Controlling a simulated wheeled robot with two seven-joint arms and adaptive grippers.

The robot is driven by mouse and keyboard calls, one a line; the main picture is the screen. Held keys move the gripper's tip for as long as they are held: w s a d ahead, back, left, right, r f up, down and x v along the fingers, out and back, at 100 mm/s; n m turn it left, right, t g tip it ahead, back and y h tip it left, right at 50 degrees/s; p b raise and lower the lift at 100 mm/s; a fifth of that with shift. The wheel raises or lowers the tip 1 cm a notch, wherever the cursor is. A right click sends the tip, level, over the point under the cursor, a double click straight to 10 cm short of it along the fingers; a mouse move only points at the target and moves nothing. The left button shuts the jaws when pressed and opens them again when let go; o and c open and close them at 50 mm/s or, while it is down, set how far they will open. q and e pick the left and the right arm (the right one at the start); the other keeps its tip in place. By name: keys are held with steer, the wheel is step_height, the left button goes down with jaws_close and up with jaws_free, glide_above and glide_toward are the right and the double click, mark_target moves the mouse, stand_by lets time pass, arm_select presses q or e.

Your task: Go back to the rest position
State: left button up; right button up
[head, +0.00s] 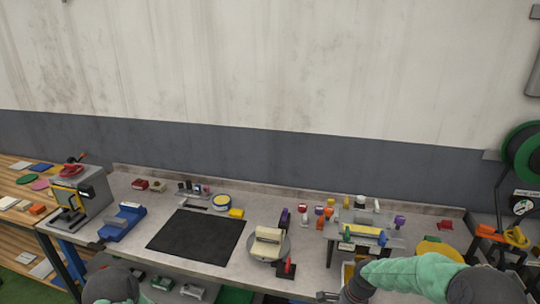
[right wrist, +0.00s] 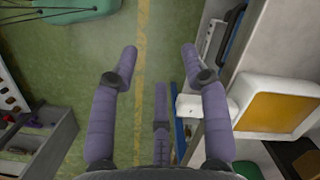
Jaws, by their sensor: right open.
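In the head view my right arm, in a green sleeve, lies along the bottom right in front of the bench's front edge. Part of my left arm shows at the bottom left of the head view; my left gripper is out of sight. A round grey turntable (head: 283,252) with a cream block (head: 268,240) on it stands on the grey bench (head: 210,272).
A black mat (head: 197,234), a blue vise (head: 122,222) and a grey press (head: 92,190) stand left on the bench. A red lever (head: 287,267) is by the turntable. A white bin with an orange panel (right wrist: 280,110) is close right of my right fingers.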

steer(key=s+a+f+n+y+b, duration=0.1)
steer(key=s+a+f+n, duration=0.4)
steer(key=s+f, duration=0.6)
steer(key=s+a+f+n+b, duration=0.4)
steer(key=s+a+f, duration=0.3)
steer(key=s+f, duration=0.4)
steer(key=shift+s+f+n+y+b, duration=0.3)
steer(key=shift+s+f+n+y, duration=0.1)
steer(key=shift+f+n, duration=0.3)
steer(key=shift+w, duration=0.1)
stand_by(1.5)
steer(key=shift+c, duration=0.7)
